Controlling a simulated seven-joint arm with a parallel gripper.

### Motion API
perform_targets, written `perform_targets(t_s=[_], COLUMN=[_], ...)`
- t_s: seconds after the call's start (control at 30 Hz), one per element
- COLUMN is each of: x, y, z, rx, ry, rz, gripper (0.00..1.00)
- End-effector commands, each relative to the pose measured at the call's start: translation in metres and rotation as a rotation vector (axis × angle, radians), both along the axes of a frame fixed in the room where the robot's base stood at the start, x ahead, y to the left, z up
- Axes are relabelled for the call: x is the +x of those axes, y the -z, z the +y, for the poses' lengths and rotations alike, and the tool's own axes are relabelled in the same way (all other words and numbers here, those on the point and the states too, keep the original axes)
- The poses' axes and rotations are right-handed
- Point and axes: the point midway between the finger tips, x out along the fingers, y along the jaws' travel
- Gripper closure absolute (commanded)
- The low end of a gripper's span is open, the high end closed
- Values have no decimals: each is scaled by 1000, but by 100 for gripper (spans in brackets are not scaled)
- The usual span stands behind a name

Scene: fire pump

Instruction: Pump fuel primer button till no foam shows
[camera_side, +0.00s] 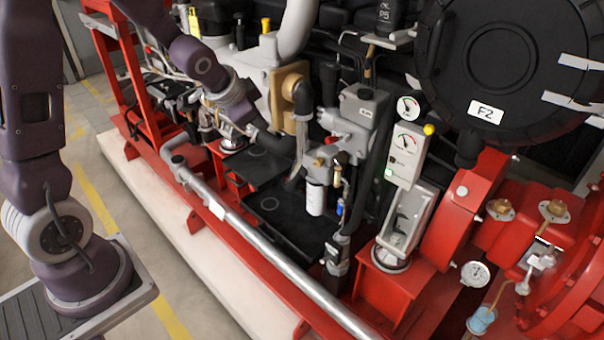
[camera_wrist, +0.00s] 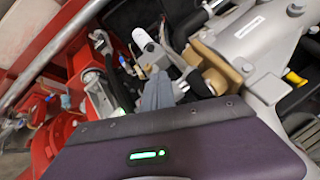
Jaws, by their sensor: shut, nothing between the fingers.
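My gripper (camera_wrist: 157,75) is shut and empty in the wrist view. Its grey fingers point at the fuel filter area, with the tips just in front of small brass fittings. A white filter canister (camera_side: 316,198) hangs under those fittings in the side view; it also shows in the wrist view (camera_wrist: 143,39). A black knob (camera_side: 342,158) sits at the fittings, right of the canister top. I cannot tell which part is the primer button, or whether the fingers touch anything. No foam can be made out. In the side view my fingers are hard to separate from the pipes.
A silver rail (camera_side: 265,245) runs along the red frame in front. A gauge panel (camera_side: 406,152) stands to the right. The pale floor plinth (camera_side: 215,275) in front is clear.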

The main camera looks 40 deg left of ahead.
Motion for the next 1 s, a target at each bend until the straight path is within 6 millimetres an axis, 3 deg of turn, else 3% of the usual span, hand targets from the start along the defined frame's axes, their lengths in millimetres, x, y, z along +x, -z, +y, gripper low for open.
perform_targets(t_s=[0.1,0.23,0.4,0.5,0.67,1.0], x=[26,44,45,40,32,32], y=[53,114,191,223,248,251], z=[20,35,40,38,33,32], rx=[32,49,36,20,1,-2], ry=[79,180,301,349,389,395], rz=[2,-14,-50,-73,-99,-106], gripper=[100,100,100,100,100,100])
